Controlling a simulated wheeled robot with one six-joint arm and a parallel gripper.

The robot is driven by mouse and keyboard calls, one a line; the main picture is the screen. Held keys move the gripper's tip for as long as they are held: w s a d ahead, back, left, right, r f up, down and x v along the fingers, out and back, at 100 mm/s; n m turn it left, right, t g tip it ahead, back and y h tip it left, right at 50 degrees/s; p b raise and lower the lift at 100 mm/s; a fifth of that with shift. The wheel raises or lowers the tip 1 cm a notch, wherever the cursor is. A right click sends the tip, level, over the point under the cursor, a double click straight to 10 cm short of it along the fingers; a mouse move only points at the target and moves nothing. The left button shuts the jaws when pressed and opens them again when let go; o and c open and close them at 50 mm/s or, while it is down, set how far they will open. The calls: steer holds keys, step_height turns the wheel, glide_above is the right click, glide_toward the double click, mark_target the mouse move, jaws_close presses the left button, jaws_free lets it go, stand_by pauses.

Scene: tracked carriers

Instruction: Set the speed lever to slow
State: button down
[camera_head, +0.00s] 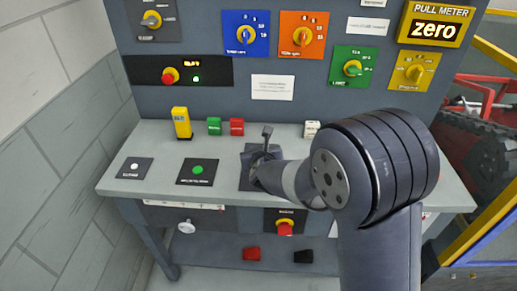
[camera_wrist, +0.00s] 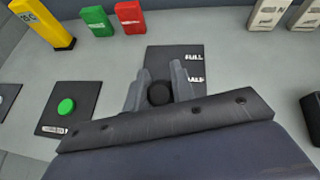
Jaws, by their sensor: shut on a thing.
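The speed lever's black plate (camera_wrist: 172,57) lies on the grey desk, with the words FULL and HALF along its right side. The lever's round black knob (camera_wrist: 159,94) sits between the two fingers of my gripper (camera_wrist: 160,88), which is shut on it. The near part of the plate, with any further label, is hidden behind my gripper. In the head view the plate (camera_head: 246,181) is right of the green button, and my gripper (camera_head: 262,155) covers most of it. No word reading slow is visible.
A green button (camera_head: 197,170) and a white button (camera_head: 134,167) are to the left. A yellow block (camera_head: 181,123), a green block (camera_head: 214,126) and a red block (camera_head: 237,127) stand behind. The back panel carries several knobs and a yellow PULL METER reading zero (camera_head: 433,28).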

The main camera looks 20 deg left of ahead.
steer(key=shift+w+a+r+g+h+p, duration=0.15)
steer(key=shift+w+g+p, duration=0.25)
steer(key=shift+p, duration=0.8)
steer(key=shift+w+r+g+h+p, duration=0.15)
steer(key=shift+w+r+g+p, duration=0.2)
steer(key=shift+p, duration=0.8)
steer(key=shift+w+a+f, duration=0.1)
steer(key=shift+w+f, duration=0.1)
steer(key=shift+w, duration=0.25)
steer(key=c, duration=1.2)
jaws_free()
steer(key=v, duration=1)
steer(key=shift+s+r, duration=0.2)
steer(key=shift+r, duration=0.05)
